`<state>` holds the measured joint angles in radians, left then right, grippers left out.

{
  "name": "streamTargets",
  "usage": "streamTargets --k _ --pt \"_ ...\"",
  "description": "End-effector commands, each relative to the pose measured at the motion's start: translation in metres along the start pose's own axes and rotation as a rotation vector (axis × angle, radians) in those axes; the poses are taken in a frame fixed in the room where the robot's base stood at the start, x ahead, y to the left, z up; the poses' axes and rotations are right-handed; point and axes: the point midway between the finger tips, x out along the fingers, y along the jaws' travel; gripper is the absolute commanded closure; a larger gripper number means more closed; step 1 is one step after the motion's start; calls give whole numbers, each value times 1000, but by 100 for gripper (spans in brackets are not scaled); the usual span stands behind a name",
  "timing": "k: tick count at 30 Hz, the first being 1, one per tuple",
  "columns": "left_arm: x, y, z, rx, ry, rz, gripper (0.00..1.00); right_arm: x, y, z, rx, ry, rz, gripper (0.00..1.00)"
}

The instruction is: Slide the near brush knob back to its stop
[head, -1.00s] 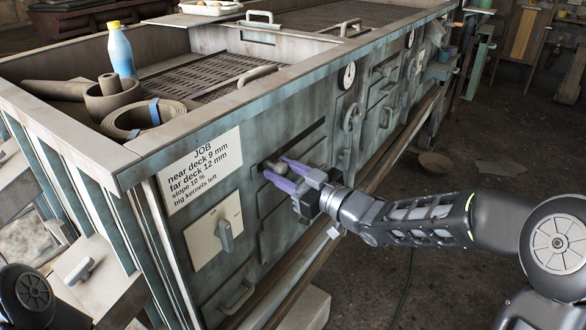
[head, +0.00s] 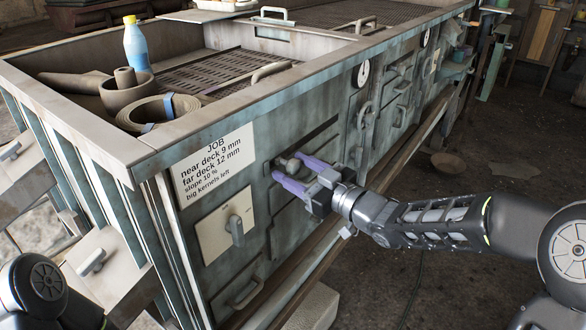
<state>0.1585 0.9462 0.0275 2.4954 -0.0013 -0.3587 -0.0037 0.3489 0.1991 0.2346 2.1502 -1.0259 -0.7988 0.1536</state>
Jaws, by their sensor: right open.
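The near brush knob (head: 288,164) is a small grey knob at the near, left end of a dark slanting slot (head: 318,139) in the machine's side panel. My right gripper (head: 288,167) reaches it from the right. Its two purple fingers are open, one on either side of the knob, with the tips close to the panel. Whether either finger touches the knob cannot be told. The fingers hide part of the knob and of the slot below it. My left gripper is out of view; only a rounded part of my left arm shows at the bottom left.
A white job sign (head: 216,163) and a switch plate with a grey lever (head: 236,230) are left of the knob. A round gauge (head: 362,73) and several handles lie farther along the panel. A blue bottle (head: 136,45) stands in the top tray.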

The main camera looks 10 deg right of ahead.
Motion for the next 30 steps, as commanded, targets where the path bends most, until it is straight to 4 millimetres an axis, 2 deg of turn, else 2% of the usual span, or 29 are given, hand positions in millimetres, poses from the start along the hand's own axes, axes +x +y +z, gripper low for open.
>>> streamTargets --k 12,15,27,30 --pt "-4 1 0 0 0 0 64 -61 0 0 -1 -2 2 45" --pt "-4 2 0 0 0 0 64 -70 -1 0 -1 0 0 45" --pt "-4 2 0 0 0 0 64 -74 -1 1 -6 -2 -1 45" --pt "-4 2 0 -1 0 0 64 -74 7 8 -7 -33 33 45"
